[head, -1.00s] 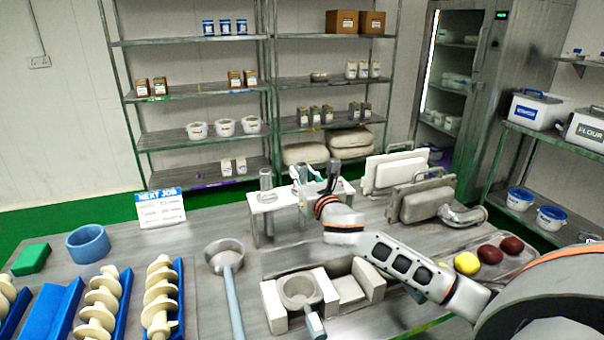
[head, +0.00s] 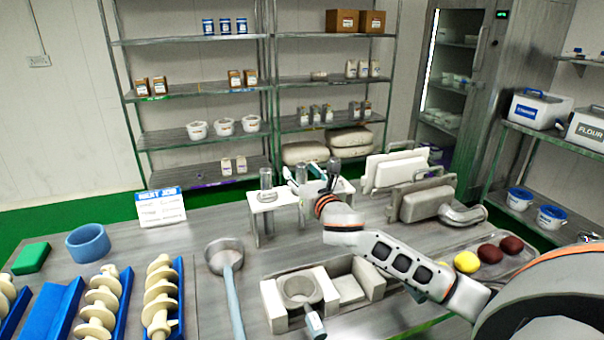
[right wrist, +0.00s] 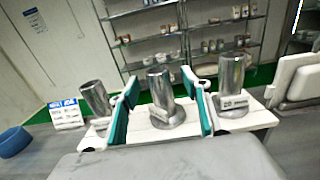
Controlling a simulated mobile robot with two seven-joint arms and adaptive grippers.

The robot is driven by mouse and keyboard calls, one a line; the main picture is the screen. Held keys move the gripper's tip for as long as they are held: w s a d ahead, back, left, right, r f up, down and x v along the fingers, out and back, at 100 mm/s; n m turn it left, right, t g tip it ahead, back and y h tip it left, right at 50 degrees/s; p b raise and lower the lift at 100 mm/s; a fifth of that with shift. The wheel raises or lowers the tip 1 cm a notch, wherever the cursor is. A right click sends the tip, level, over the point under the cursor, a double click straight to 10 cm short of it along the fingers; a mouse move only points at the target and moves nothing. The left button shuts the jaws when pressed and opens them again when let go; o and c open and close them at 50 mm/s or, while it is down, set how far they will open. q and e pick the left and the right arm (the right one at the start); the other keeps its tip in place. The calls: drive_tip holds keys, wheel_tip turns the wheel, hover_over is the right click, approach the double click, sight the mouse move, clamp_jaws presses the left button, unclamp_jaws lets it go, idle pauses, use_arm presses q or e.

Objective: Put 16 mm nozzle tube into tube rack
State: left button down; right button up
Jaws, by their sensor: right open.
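The tube rack (head: 262,206) is a white stand on the table, with metal tubes upright on it. In the right wrist view the left tube (right wrist: 96,98), middle tube (right wrist: 158,86) and right tube (right wrist: 232,84) stand along the white rack top (right wrist: 140,134). My left gripper is not in view.
A job sign (head: 161,206) and blue ring (head: 88,243) stand left of the rack. A round-cupped tool (head: 224,256) and a pale block fixture (head: 272,306) are in front.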

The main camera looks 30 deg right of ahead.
drive_tip(key=shift+p+v, duration=0.85)
drive_tip(key=shift+v, duration=0.7)
drive_tip(key=shift+p+v, duration=0.9)
drive_tip(key=shift+v, duration=1.1)
drive_tip(key=shift+s, duration=0.2)
